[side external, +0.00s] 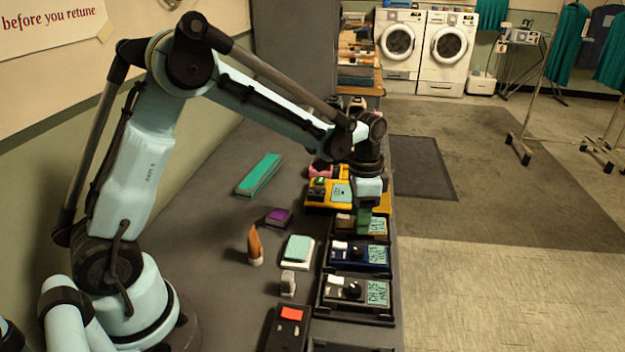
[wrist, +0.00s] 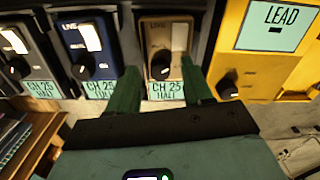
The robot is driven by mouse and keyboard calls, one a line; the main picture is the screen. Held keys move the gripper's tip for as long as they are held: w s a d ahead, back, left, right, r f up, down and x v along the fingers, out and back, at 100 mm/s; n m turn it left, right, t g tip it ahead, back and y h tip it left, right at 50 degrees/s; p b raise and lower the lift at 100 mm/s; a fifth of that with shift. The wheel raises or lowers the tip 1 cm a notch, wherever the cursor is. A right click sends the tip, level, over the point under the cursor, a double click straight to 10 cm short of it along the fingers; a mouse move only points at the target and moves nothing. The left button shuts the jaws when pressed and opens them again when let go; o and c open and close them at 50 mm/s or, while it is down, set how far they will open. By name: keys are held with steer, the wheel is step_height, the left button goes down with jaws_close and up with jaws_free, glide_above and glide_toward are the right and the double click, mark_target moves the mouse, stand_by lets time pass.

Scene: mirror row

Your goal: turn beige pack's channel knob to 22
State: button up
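The beige pack (wrist: 155,30) sits in the row between a blue pack and a yellow unit in the wrist view. Its black channel knob (wrist: 161,66) has a pale mark, and its display (wrist: 166,91) reads CH 25, with a smaller line below. My gripper (wrist: 160,70) is open, its two green fingers apart on the left and right of the knob. I cannot tell whether they touch it. In the side view my gripper (side external: 364,218) points down over the beige pack (side external: 345,222), hiding its knob.
The blue pack (wrist: 85,42) and a grey pack (wrist: 28,55) stand to the left in the wrist view, each with a knob. The yellow unit (wrist: 232,55), marked LEAD, is close on the right. A teal case (side external: 259,174) and a purple block (side external: 278,217) lie on the bench.

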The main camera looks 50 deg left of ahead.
steer(key=shift+r, duration=0.1)
step_height(320, 180, up, 12)
stand_by(0.6)
step_height(320, 180, down, 12)
steer(key=m, duration=0.4)
stand_by(0.8)
jaws_close()
